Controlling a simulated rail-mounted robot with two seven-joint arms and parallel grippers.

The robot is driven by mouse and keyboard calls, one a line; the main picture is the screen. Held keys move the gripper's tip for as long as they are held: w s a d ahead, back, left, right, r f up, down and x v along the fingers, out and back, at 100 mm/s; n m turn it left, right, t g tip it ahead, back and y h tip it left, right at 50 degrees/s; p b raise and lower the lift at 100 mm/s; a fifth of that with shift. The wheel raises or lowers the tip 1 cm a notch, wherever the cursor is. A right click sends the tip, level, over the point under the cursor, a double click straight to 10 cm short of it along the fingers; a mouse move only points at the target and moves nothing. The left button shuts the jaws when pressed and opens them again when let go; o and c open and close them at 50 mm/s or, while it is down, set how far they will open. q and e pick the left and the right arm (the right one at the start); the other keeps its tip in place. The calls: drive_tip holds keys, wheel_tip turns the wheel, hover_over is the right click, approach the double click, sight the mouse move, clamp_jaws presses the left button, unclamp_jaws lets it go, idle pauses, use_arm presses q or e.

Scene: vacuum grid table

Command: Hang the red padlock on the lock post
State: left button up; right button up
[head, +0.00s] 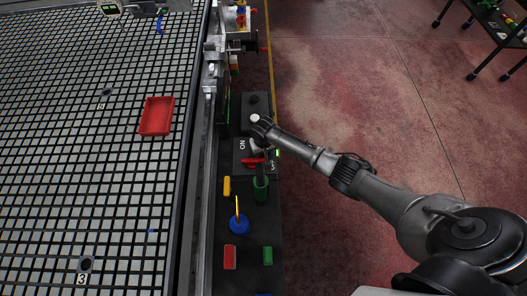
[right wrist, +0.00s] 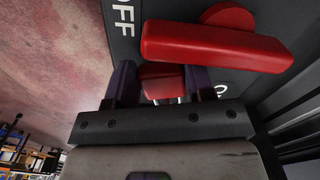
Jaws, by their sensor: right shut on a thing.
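My right gripper (head: 256,151) reaches in from the right, over a black switch panel (head: 242,146) marked ON and OFF. In the right wrist view, its two dark fingers (right wrist: 160,74) are shut on a red block-shaped body, which I take as the red padlock (right wrist: 162,84). A small bright metal part shows beside it; most of the padlock is hidden by the gripper. A larger red switch handle (right wrist: 215,46) lies just beyond the fingers, and it also shows in the head view (head: 252,162). I cannot make out the lock post for certain. My left gripper is not in view.
Near the panel stand a green cylinder (head: 261,189), a yellow block (head: 227,186) and a blue round piece (head: 238,226) with a yellow stem. A red block (head: 229,257) and green block (head: 268,256) lie nearer. A red tray (head: 156,116) sits on the grid table (head: 60,150).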

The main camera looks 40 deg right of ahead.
drive_tip(key=o, duration=1.1)
drive_tip(key=shift+d, duration=0.2)
drive_tip(key=shift+c, duration=0.2)
drive_tip(key=shift+a, duration=0.1)
drive_tip(key=shift+r, duration=0.1)
drive_tip(key=shift+r, duration=0.2)
wheel_tip(320, 180, up, 13)
drive_tip(key=p, duration=0.3)
drive_tip(key=shift+d+r+p, duration=0.15)
drive_tip(key=shift+d+p, duration=0.05)
drive_tip(key=shift+p, duration=0.1)
